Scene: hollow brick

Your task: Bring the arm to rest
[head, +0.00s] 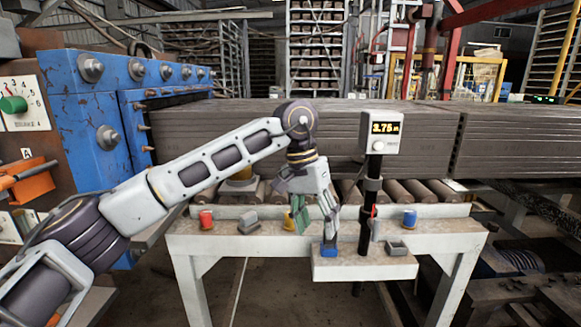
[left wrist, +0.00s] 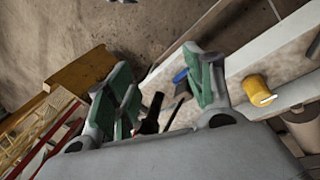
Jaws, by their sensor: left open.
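My left gripper (head: 316,225) hangs from the left arm, fingers pointing down over the pale bench (head: 450,238). Its green-padded fingers are apart in the left wrist view (left wrist: 165,95), with nothing held between them. A small blue object (head: 329,250) sits on the bench's front ledge just below the fingertips; it also shows in the left wrist view (left wrist: 180,76). In the head view I cannot tell whether a finger touches it. My right gripper is not in view.
A black post with a display box (head: 383,133) reading 3.75 stands right of the gripper. Behind are rollers and a long clay slab (head: 230,135); blue machinery (head: 85,120) stands left.

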